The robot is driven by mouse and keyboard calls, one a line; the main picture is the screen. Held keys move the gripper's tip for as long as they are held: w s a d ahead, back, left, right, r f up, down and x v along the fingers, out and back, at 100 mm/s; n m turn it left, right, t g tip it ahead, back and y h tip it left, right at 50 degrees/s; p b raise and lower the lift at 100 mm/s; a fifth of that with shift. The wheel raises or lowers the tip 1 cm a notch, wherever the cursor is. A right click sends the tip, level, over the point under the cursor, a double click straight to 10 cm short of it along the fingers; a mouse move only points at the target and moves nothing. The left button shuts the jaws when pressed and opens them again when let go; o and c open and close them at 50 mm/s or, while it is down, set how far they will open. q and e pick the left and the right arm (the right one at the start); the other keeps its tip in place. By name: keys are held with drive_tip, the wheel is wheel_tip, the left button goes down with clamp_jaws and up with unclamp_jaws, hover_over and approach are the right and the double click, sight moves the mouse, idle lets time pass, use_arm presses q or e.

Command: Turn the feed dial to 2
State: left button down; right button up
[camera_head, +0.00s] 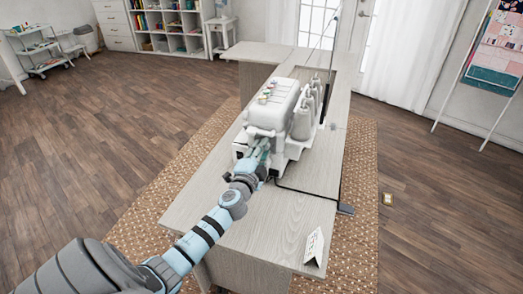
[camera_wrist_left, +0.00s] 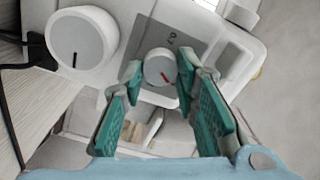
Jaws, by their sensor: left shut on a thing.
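The white sewing machine (camera_head: 272,110) stands on the grey wooden table. In the left wrist view, a small round white dial (camera_wrist_left: 160,68) with a red mark, which I take as the feed dial, sits beside a grey panel (camera_wrist_left: 170,40) with small dark characters. The red mark points to the lower right. My left gripper (camera_wrist_left: 160,72) has its teal fingertips on either side of this dial, shut on it. In the head view my left gripper (camera_head: 262,148) reaches the machine's near end, and the dial is hidden there. My right gripper is in neither view.
A larger white knob (camera_wrist_left: 82,38) with a dark mark is left of the dial. A dark cable (camera_head: 305,192) crosses the table (camera_head: 275,225) right of the machine.

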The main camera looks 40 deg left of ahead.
use_arm(q)
drive_tip(key=m, duration=0.3)
drive_tip(key=m+p, duration=0.1)
drive_tip(key=m, duration=0.7)
drive_tip(key=shift+f+p, duration=0.3)
drive_tip(key=shift+m, duration=0.3)
drive_tip(key=c, duration=1.6)
unclamp_jaws()
drive_tip(key=shift+c, duration=0.2)
drive_tip(key=o, duration=0.4)
drive_tip(key=shift+r, duration=0.1)
drive_tip(key=shift+s, duration=0.1)
drive_tip(key=v, duration=1.2)
